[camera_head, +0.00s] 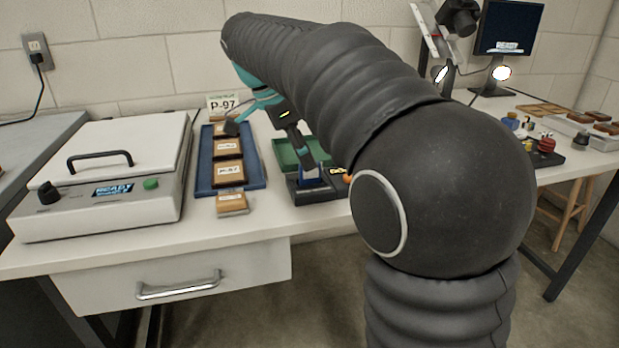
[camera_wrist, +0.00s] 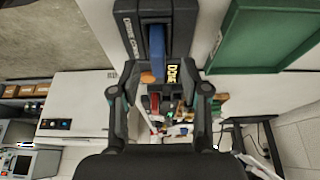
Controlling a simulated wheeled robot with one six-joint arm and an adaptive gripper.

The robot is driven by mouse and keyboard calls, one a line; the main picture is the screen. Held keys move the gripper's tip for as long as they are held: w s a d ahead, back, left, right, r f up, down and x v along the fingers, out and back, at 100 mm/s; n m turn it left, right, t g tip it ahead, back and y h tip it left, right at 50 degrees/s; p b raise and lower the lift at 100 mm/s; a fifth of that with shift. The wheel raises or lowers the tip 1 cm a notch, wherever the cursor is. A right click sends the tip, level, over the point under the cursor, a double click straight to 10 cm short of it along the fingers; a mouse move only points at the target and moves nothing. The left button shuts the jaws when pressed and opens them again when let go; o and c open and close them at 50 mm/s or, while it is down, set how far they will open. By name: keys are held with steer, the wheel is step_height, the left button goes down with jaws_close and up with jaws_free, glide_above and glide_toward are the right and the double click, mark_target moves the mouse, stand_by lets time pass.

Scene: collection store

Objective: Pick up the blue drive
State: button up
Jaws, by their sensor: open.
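The blue drive (camera_head: 311,173) stands in a black dock (camera_head: 312,195) at the front middle of the bench, partly hidden by my gripper. In the wrist view the drive (camera_wrist: 157,42) is a narrow blue upright piece in the dock's slot. My gripper (camera_head: 268,142) is open, with its fingers spread wide and nothing between them. One dark finger reaches toward the dock in the head view. In the wrist view my gripper (camera_wrist: 160,96) has a finger on either side of the drive's line; I cannot tell the gap in depth.
A blue tray (camera_head: 203,172) with brown labelled boxes and a P-97 card (camera_head: 222,105) lies left of the dock. A green tray (camera_head: 285,154) sits behind it. A white lidded machine (camera_head: 110,175) fills the left. A monitor (camera_head: 508,28) stands at the back right.

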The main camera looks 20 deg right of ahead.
mark_target(310, 176)
steer(key=shift+x, duration=1.8)
steer(key=shift+s, duration=0.1)
jaws_close()
steer(key=shift+r, duration=0.2)
